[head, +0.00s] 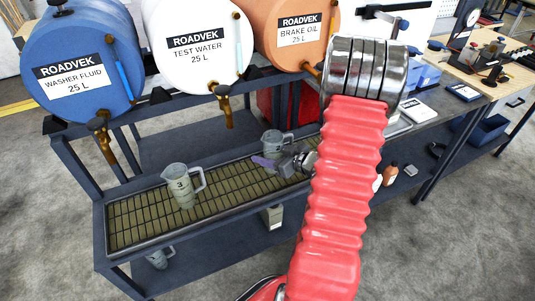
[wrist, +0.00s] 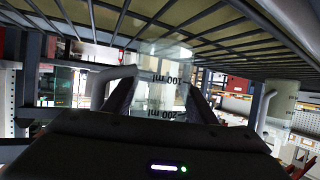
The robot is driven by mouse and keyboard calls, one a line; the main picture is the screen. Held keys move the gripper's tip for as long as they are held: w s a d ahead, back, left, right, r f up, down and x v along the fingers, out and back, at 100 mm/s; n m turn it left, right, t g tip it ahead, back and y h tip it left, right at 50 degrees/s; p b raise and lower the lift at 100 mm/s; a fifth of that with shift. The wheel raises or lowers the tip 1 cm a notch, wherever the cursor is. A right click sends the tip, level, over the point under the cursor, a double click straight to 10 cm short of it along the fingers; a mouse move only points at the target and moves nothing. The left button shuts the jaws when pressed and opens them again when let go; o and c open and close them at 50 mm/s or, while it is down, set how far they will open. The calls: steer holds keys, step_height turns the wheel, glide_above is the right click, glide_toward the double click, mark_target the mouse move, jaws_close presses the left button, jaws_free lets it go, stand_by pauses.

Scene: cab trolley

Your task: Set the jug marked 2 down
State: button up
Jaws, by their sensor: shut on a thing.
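A grey measuring jug (head: 272,140) is at my gripper (head: 268,162), over the right part of the grated tray (head: 130,229). Its rim and handle show above the jaws, and its number cannot be read. In the wrist view, which looks upside down, the clear jug (wrist: 160,82) with ml marks is between the closed jaws, its handle to the left. Its base is close to the grate (wrist: 215,22). I cannot tell whether it touches. A jug marked 3 (head: 182,186) stands upright on the grate to the left.
Washer fluid (head: 80,65), test water (head: 198,40) and brake oil (head: 293,30) drums with taps sit above the tray's back. A cluttered workbench (head: 460,65) stands right. Bare grate lies between the two jugs.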

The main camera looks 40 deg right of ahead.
mark_target(278, 151)
steer(key=shift+f, duration=0.1)
steer(key=o, duration=1.1)
steer(key=v, duration=1.2)
stand_by(0.4)
